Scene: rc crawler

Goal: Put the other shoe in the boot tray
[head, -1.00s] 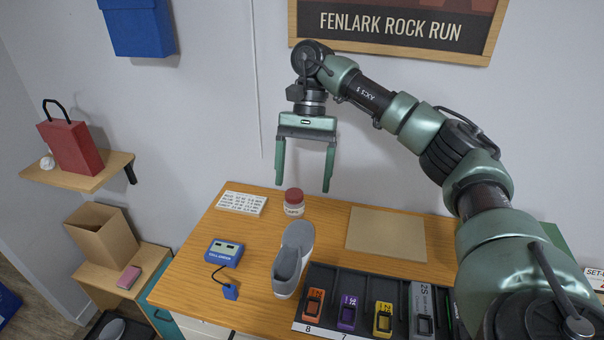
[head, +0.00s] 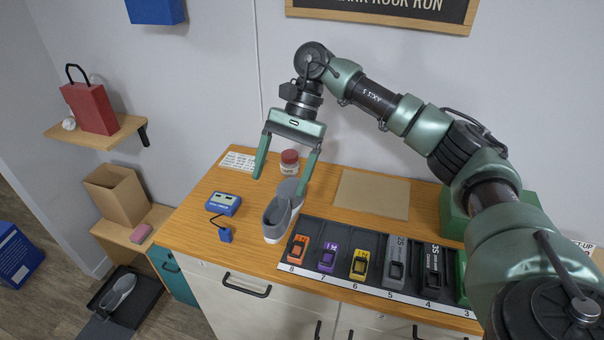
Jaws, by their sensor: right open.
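A grey shoe (head: 279,218) with a white sole lies on the wooden workbench, beside the left end of the black slotted rack. A matching grey shoe (head: 119,290) sits in the black boot tray (head: 152,301) on the floor at lower left. My right gripper (head: 277,185) is open and empty above the bench shoe, its fingers spread and pointing down. One finger overlaps the shoe's toe in the picture; I cannot tell whether they touch. My left gripper is not in view.
The black rack (head: 345,286) holds several coloured transponders along the bench front. A red-lidded jar (head: 289,163) stands behind the shoe. A blue cell checker (head: 223,203) lies to the left. A tan mat (head: 372,195) lies right. A cardboard box (head: 117,195) stands on a low shelf.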

